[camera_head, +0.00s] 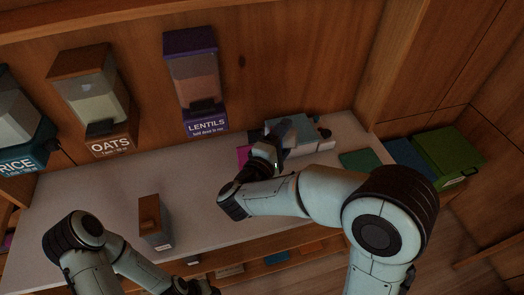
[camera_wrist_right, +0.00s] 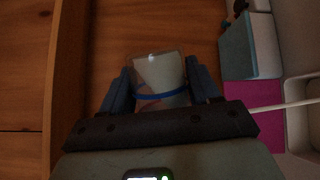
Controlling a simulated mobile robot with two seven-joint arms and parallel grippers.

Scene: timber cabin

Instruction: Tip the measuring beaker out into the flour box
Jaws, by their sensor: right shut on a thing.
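My right gripper (camera_wrist_right: 160,92) is shut on the measuring beaker (camera_wrist_right: 158,72), a clear vessel with a blue band, between its two fingers in the right wrist view. In the head view the right gripper (camera_head: 268,147) is over the back right of the counter, and the beaker cannot be made out clearly. No box with a readable flour label shows, so I cannot tell which one is the flour box. My left gripper (camera_head: 196,287) is at the bottom edge, partly cut off; its jaws cannot be read.
Dispensers marked RICE (camera_head: 22,163), OATS (camera_head: 110,146) and LENTILS (camera_head: 207,126) line the back wall. A small brown-topped carton (camera_head: 153,224) stands on the counter (camera_head: 105,190). A magenta item (camera_wrist_right: 256,100) lies near my right gripper. A green box (camera_head: 450,158) stands at right. Mid-counter is clear.

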